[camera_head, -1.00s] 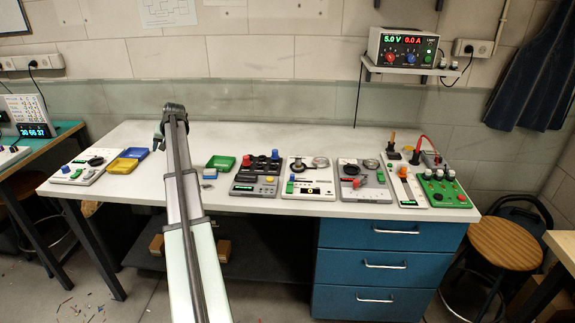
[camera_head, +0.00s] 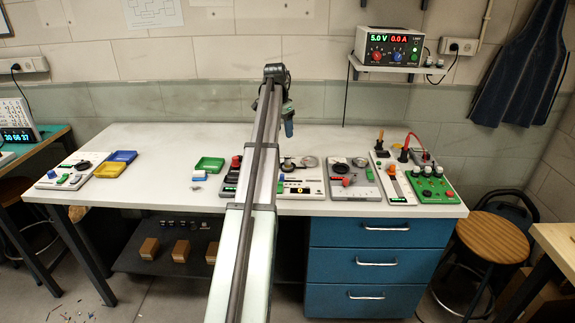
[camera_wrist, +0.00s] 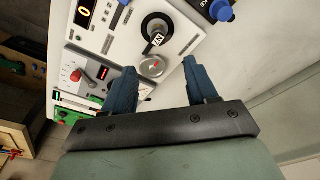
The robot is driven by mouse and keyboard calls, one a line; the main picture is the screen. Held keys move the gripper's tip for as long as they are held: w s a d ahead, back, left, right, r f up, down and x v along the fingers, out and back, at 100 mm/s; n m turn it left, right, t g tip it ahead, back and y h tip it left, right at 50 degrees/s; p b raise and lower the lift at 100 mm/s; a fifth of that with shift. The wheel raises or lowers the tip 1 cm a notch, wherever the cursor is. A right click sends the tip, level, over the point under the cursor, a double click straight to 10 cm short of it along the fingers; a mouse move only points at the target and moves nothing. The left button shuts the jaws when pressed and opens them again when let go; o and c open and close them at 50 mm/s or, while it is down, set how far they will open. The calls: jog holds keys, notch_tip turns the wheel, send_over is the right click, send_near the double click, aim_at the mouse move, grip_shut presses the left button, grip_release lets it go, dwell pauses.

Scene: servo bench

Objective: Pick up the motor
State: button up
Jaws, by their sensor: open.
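I cannot tell for sure which thing is the motor. A small blue and pale grey block (camera_head: 199,175) lies on the bench in front of the green tray (camera_head: 209,164). My gripper (camera_head: 289,122) hangs open and empty above the back of the bench, its blue fingers pointing down. In the wrist view my gripper (camera_wrist: 159,66) has its two fingers well apart. Between and beyond them are a round silver disc (camera_wrist: 152,66) and a black dial with a white label on a white panel (camera_wrist: 115,38). That panel's lit display (camera_wrist: 84,11) reads 0.
The white bench top (camera_head: 150,190) carries several control panels, including a green one (camera_head: 432,190) at the right. Blue (camera_head: 122,156) and yellow (camera_head: 109,170) trays stand at the left. A power supply (camera_head: 389,48) sits on a wall shelf. My arm hides part of the middle panels.

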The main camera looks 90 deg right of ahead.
aim_at(287, 157)
jog(key=f, duration=0.4)
jog(key=s+f, duration=0.1)
jog(key=f, duration=0.4)
jog(key=d+f, duration=0.1)
jog(key=f, duration=0.3)
jog(key=shift+s+d+f, duration=0.1)
jog(key=shift+s+f, duration=0.2)
jog(key=shift+s, duration=0.05)
jog(key=shift+c, duration=0.2)
grip_shut()
